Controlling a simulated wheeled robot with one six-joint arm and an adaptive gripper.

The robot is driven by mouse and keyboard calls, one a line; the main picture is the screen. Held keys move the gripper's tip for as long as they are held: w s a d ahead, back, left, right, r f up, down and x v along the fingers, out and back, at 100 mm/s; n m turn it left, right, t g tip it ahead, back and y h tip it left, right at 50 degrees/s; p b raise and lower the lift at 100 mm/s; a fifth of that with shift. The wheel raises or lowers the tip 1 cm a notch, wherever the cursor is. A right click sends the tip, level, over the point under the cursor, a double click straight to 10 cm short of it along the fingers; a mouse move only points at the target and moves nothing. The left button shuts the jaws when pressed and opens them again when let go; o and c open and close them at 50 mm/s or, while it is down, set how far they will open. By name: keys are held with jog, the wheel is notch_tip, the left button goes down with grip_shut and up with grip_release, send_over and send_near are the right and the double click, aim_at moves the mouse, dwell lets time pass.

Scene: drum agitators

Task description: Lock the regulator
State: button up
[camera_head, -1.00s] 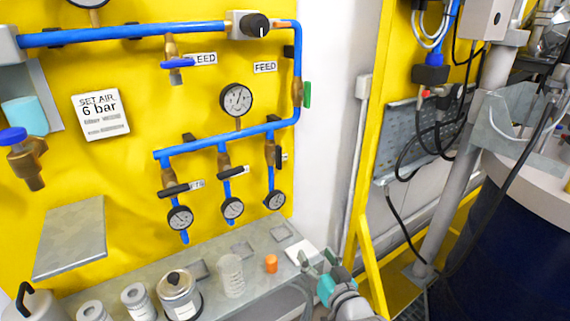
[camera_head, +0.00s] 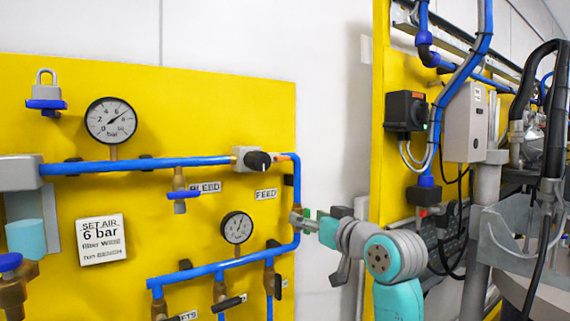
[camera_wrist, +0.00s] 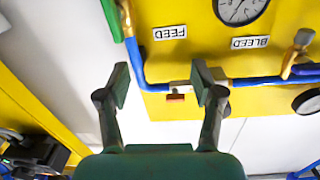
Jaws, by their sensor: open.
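The regulator (camera_head: 245,156) sits on the blue pipe, with a grey body and a round black knob (camera_head: 258,161) above the FEED label. In the wrist view, which is upside down, the pale regulator body (camera_wrist: 181,86) is partly hidden behind my right finger. My gripper (camera_head: 309,220) is open and empty, lower right of the regulator near the vertical blue pipe. In the wrist view its two fingers (camera_wrist: 160,82) are spread, with wall, pipe and regulator beyond. I see no contact with the knob.
A padlock (camera_head: 45,90) with a blue part is at the panel's upper left. Gauges (camera_head: 111,121), a BLEED valve (camera_head: 180,193) and lower pipes share the yellow panel. A yellow post (camera_head: 382,100), black box (camera_head: 405,110) and cables stand right. White wall lies between.

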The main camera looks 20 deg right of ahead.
jog(key=n+y, duration=0.1)
jog(key=n, duration=0.1)
send_near(284, 157)
jog(key=x, duration=0.9)
jog(key=shift+w+a, duration=0.1)
jog(key=shift+w, duration=0.25)
jog(key=shift+c, duration=0.3)
jog(key=c, duration=1.1)
